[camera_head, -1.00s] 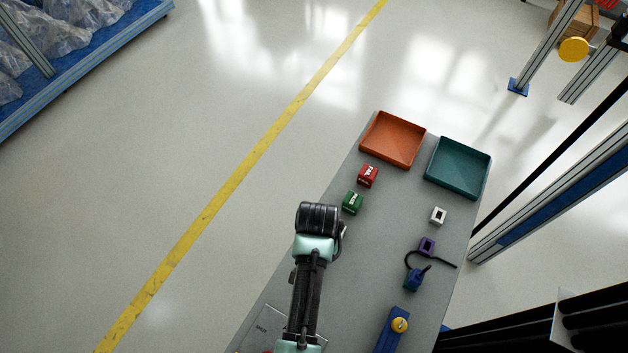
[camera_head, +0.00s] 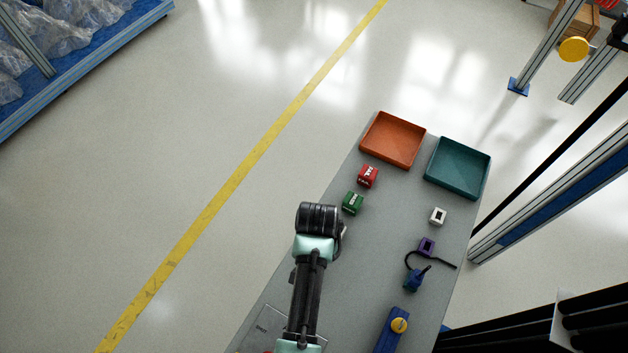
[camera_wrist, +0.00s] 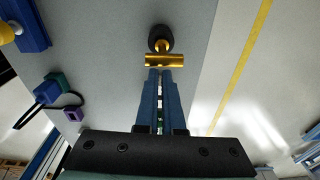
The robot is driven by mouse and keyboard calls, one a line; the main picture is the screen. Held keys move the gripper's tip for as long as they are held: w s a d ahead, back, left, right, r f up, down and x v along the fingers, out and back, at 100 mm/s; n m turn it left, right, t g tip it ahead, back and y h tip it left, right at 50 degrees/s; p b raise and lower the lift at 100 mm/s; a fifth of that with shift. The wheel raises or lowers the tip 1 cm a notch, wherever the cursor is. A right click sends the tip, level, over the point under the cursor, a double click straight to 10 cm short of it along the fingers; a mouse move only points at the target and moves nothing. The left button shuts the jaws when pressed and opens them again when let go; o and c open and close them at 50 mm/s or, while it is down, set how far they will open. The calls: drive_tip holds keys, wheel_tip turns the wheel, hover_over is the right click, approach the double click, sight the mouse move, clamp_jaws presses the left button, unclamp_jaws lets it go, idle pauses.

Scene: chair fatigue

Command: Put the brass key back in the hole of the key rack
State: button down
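The brass key (camera_wrist: 173,61) shows in the wrist view as a gold T-shaped piece with a cross bar and a short stem. The stem runs to a dark round piece (camera_wrist: 157,34); whether it sits in a hole there is unclear. My gripper (camera_wrist: 160,72) has its two blue fingers close together with a narrow gap, their tips right at the bar. I cannot tell whether they grip the key. In the head view my arm hides the key and fingertips. I cannot make out the key rack for certain.
On the grey table (camera_head: 388,240) stand an orange tray (camera_head: 393,140), a teal tray (camera_head: 458,168), red (camera_head: 368,176) and green (camera_head: 352,203) blocks, white (camera_head: 438,216) and purple (camera_head: 427,247) hollow blocks, a blue piece with black cord (camera_head: 413,282), and a blue block with yellow knob (camera_head: 399,325).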

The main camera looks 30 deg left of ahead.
drive_tip(key=shift+s+a+f+g+p, duration=0.1)
drive_tip(key=shift+s+f+g+p, duration=0.2)
drive_tip(key=shift+s+p, duration=0.45)
drive_tip(key=shift+s+a+f+g+p, duration=0.1)
drive_tip(key=shift+s+f+g+p, duration=0.15)
drive_tip(key=shift+s+p, duration=0.45)
drive_tip(key=shift+r+p, duration=0.65)
drive_tip(key=shift+w+r, duration=0.2)
drive_tip(key=shift+w+d+r, duration=0.1)
drive_tip(key=shift+r+p, duration=0.1)
drive_tip(key=shift+p, duration=0.2)
drive_tip(key=shift+w+r, duration=0.1)
drive_tip(key=shift+r, duration=0.15)
wheel_tip(320, 180, up, 4)
drive_tip(key=p, duration=0.4)
drive_tip(key=shift+f, duration=0.3)
